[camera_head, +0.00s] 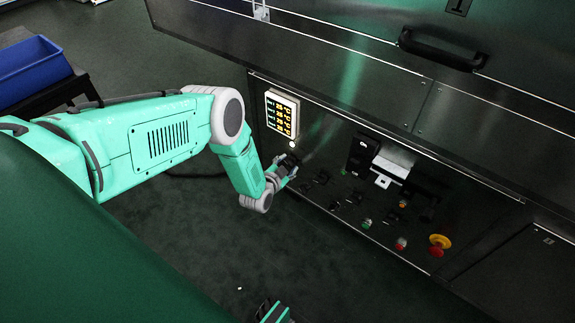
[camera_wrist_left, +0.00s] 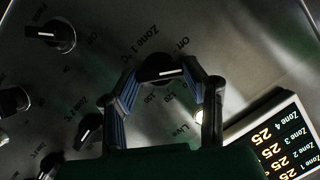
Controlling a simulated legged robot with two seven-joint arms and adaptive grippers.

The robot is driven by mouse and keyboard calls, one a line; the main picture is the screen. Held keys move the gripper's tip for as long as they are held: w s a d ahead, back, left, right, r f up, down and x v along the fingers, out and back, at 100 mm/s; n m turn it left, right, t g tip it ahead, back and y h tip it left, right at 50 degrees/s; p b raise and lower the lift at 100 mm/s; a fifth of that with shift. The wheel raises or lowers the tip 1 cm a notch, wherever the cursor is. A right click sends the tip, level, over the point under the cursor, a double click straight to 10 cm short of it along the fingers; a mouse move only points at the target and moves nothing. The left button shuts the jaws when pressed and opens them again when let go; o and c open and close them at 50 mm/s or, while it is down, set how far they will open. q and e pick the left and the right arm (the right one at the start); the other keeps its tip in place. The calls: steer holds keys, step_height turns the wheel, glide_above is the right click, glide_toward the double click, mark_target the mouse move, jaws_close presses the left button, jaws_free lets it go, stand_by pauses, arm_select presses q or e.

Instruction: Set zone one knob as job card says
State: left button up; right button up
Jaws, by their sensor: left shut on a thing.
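The zone one knob (camera_wrist_left: 158,68) is black with a white pointer line, and "Zone 1 °C" is printed beside it. In the left wrist view its pointer points right, below the "Off" mark. My left gripper (camera_wrist_left: 163,80) is shut on this knob, one finger on each side. In the head view the left gripper (camera_head: 288,163) is at the panel's left part, just below the display, and hides the knob. A small green and dark part of mine shows at the bottom edge; whether it is the right gripper is unclear. No job card text is readable.
The lit display (camera_head: 282,113) shows zones 1 to 4, each at 25 in the left wrist view. Other black knobs (camera_wrist_left: 50,36) sit nearby. Buttons and a red emergency stop (camera_head: 437,250) are further right on the panel. A blue bin (camera_head: 32,72) stands at left.

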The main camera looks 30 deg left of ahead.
arm_select(q)
steer(key=shift+f, duration=0.1)
steer(key=o, duration=1.1)
steer(key=v, duration=1.2)
